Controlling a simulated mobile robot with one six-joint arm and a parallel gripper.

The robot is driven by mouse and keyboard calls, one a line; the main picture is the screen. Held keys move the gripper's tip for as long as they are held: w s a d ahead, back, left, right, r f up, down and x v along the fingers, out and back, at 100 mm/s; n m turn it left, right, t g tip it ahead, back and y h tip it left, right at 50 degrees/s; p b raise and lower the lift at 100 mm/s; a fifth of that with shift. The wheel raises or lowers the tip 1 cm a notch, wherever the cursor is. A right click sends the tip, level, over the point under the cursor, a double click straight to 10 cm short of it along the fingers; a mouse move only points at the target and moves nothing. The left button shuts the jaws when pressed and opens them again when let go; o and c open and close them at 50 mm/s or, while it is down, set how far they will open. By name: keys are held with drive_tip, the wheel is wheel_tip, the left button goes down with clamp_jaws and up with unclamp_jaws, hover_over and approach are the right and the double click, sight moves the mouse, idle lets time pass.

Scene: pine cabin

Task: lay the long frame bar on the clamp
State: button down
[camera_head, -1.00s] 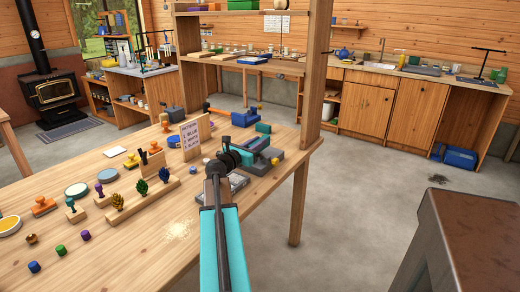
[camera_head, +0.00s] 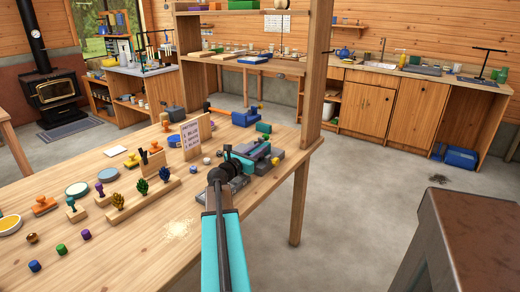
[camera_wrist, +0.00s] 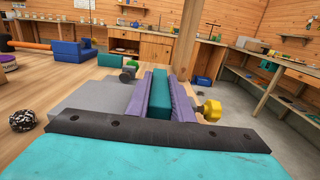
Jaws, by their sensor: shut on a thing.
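The long frame bar (camera_head: 242,158) looks like the teal bar at the front of my gripper (camera_head: 230,172). In the wrist view the teal bar (camera_wrist: 160,92) points away from me between two purple-grey pieces. I cannot tell whether these are my fingers or clamp jaws. My gripper is shut on the bar. The clamp (camera_head: 268,166) has a grey base on the table's right side, and a yellow knob (camera_wrist: 210,110) shows at its right in the wrist view. The bar is over or at the clamp; contact between them is hidden.
The wooden table (camera_head: 120,255) has a stamp rack (camera_head: 140,197) and a sign card (camera_head: 190,139) left of my arm. A blue block (camera_wrist: 72,50) stands behind the clamp. A wooden post (camera_head: 310,110) rises at the table's right edge.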

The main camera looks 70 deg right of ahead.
drive_tip(key=shift+f, duration=0.1)
drive_tip(key=c, duration=1.6)
unclamp_jaws()
drive_tip(key=shift+o, duration=0.2)
drive_tip(key=shift+a, duration=0.15)
drive_tip(key=v, duration=1.1)
drive_tip(key=shift+w+a+b, duration=0.1)
drive_tip(key=shift+a+b, duration=0.3)
